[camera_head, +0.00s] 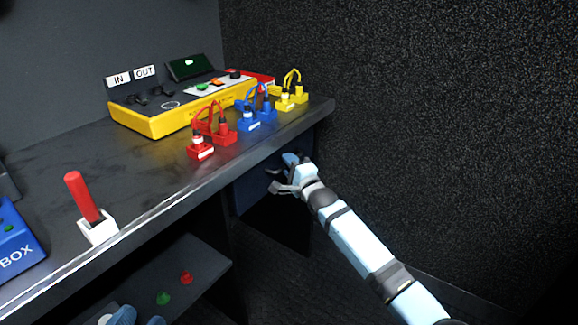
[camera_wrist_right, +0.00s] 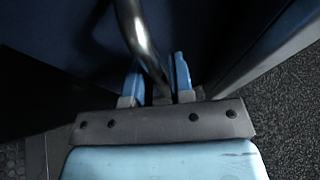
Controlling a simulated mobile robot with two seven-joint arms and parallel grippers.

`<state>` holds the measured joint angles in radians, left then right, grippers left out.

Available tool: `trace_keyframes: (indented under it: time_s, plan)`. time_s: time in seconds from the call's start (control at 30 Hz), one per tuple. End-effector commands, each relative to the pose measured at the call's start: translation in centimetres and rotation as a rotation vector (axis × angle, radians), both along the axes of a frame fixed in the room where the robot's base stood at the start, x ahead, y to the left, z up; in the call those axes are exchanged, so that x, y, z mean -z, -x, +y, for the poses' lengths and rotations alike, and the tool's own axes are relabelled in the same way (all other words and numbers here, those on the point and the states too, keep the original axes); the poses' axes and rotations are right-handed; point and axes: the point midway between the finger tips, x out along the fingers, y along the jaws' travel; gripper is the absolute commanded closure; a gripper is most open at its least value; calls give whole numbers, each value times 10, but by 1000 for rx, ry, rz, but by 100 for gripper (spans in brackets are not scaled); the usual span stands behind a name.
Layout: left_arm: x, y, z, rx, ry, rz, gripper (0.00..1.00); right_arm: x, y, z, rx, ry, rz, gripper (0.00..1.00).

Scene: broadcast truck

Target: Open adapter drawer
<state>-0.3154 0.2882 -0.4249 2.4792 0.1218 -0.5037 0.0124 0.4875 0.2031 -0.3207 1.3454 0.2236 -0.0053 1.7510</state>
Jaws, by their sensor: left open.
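The adapter drawer (camera_head: 249,190) shows as a dark blue front under the far right end of the desk, partly hidden by my right gripper (camera_head: 283,176). In the right wrist view, a curved metal handle (camera_wrist_right: 137,30) runs between the two blue fingers of my right gripper (camera_wrist_right: 158,75). The fingers are apart, one on each side of the handle; whether they press on it is unclear. I cannot tell whether the drawer is open at all. Two blue tips of my left gripper (camera_head: 139,318) show at the bottom edge, apart and with nothing visible between them.
The desk (camera_head: 70,150) carries a yellow console (camera_head: 155,124), red (camera_head: 224,135), blue (camera_head: 265,112) and yellow (camera_head: 285,103) connectors, a red-handled lever (camera_head: 83,196) and a blue box (camera_head: 15,250). A lower shelf (camera_head: 205,265) holds red and green pieces. A dark wall stands close at right.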

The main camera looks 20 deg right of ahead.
Motion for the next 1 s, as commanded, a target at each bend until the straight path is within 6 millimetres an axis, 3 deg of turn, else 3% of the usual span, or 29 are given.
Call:
trace_keyframes:
  time_s: [0.13,0.23,0.63,0.73,0.87,1.0]
  plan:
    - [-1,0,0,0,1,-1,57,0,0,0,0,0,0,78]
    - [-1,0,0,1,1,-1,57,0,0,0,0,0,0,99]
    - [-9,0,-1,4,15,15,57,-3,8,-7,1,0,1,100]
    - [-15,3,-4,8,47,57,57,-5,18,-15,1,0,2,100]
    - [-4,19,-12,2,124,214,57,-6,39,-31,2,2,4,100]
    - [-40,17,-9,-22,178,118,57,-7,68,-54,2,3,5,100]
